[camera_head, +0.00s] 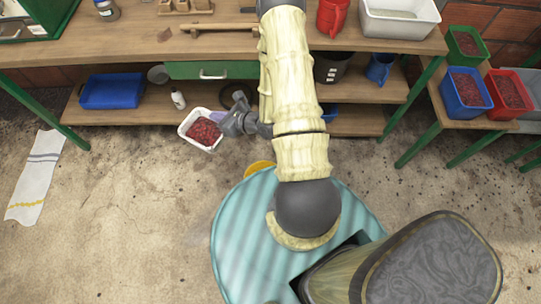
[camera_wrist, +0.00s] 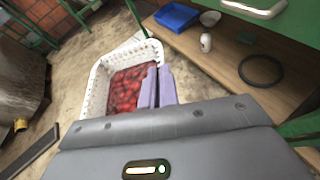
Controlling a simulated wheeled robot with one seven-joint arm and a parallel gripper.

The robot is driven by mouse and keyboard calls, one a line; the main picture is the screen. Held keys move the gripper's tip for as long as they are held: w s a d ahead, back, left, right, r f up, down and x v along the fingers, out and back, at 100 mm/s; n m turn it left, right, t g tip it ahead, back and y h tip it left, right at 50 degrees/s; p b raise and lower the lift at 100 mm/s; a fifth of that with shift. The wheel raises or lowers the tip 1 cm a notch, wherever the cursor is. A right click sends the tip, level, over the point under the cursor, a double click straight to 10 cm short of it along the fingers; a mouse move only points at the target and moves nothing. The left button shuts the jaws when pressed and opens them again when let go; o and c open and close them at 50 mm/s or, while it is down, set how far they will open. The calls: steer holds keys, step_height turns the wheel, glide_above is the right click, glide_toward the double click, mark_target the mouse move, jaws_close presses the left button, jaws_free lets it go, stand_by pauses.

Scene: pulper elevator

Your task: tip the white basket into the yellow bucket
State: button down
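The white basket (camera_head: 184,134), full of red fruit, hangs in the air in front of the workbench. In the wrist view its perforated wall (camera_wrist: 97,92) shows, and it looks slightly tilted. My gripper (camera_head: 217,119) is at the basket's right side in the head view. Its two purple fingers (camera_wrist: 158,88) are close together on the basket's rim. A yellow rim (camera_head: 259,165), seemingly the yellow bucket, shows on the floor behind my round base, which hides most of it. A small yellow thing (camera_wrist: 20,124) shows at the wrist view's left edge; I cannot tell if it is the bucket.
The wooden workbench (camera_head: 140,45) has a lower shelf with a blue tray (camera_head: 111,91), a white bottle (camera_head: 178,98) and a blue jug (camera_head: 379,68). Red and blue crates (camera_head: 466,92) stand at right. A towel (camera_head: 36,176) lies left. The floor left of my base is clear.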

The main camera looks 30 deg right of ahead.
steer(key=w+d+f+n+g+y+b, duration=0.2)
steer(key=w+d+f+n+b, duration=0.1)
steer(key=f+b, duration=0.8)
steer(key=w+d+f+n+g+y+b, duration=0.2)
steer(key=w+f+b, duration=0.1)
steer(key=f+b, duration=0.75)
steer(key=s+d+f+n+g+y+b, duration=0.1)
steer(key=d+f+n+g+b, duration=0.1)
steer(key=d+f+b, duration=0.3)
steer(key=s+d+f+n+g+y+b, duration=0.1)
steer(key=s+d+f+n+g+b, duration=0.1)
steer(key=f+b, duration=1)
steer(key=s+d+f+n+g+b, duration=0.2)
steer(key=d+f+n+g+b, duration=0.2)
steer(key=f, duration=0.9)
steer(key=shift+d+f+g+y+b, duration=0.2)
steer(key=shift+d+b, duration=0.75)
steer(key=shift+b, duration=0.2)
steer(key=shift+d+f+g+y+b, duration=0.2)
steer(key=shift+d+b, duration=0.75)
steer(key=shift+b, duration=0.2)
steer(key=shift+s+d+f, duration=0.15)
steer(key=shift+s+d, duration=0.1)
steer(key=shift+d, duration=0.15)
steer(key=shift+r+p, duration=0.2)
steer(key=shift+p, duration=0.1)
